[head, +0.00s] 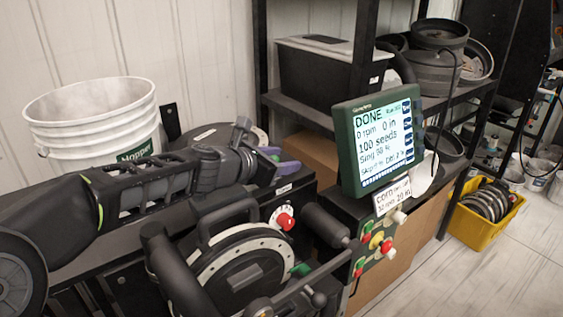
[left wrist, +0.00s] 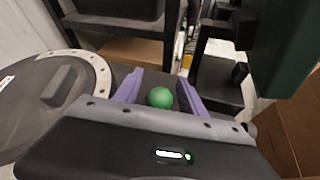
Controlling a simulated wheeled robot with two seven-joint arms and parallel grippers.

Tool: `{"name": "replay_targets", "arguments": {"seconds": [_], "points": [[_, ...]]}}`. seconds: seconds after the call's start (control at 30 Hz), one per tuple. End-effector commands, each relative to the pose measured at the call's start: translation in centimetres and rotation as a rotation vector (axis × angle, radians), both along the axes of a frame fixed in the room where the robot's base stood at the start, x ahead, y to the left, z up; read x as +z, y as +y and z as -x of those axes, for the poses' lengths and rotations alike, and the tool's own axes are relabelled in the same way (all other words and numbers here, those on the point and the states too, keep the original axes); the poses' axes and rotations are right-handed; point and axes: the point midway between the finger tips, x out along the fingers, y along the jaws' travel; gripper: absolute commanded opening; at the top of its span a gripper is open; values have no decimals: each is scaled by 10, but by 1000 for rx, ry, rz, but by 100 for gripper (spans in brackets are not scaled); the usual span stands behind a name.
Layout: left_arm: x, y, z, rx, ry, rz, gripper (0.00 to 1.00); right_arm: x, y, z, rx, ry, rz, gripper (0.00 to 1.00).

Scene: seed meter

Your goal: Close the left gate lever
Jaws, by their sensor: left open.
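My left gripper (head: 284,166) reaches in from the left over the far seed meter. Its purple fingers are open. In the left wrist view a green ball knob (left wrist: 160,97), which looks like the lever's end, sits between the two open fingers (left wrist: 160,92), with a gap at each side. The round disc housing (left wrist: 62,88) lies left of the fingers in the left wrist view. My right gripper is not seen.
A second round meter (head: 240,262) with a handle stands in front, with a red knob (head: 284,221) behind it. The monitor (head: 378,140) reading DONE stands to the right, above a button box (head: 378,243). A white hopper bucket (head: 95,125) stands behind my arm.

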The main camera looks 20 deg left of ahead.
Motion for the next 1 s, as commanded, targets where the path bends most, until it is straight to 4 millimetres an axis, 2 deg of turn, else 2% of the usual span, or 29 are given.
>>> {"name": "replay_targets", "arguments": {"seconds": [0.2,0.8,1.0], "points": [[0,0,0,0,0,1,48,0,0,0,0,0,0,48],[0,0,0,0,0,1,0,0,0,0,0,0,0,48],[0,0,0,0,0,1,0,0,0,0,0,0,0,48]]}}
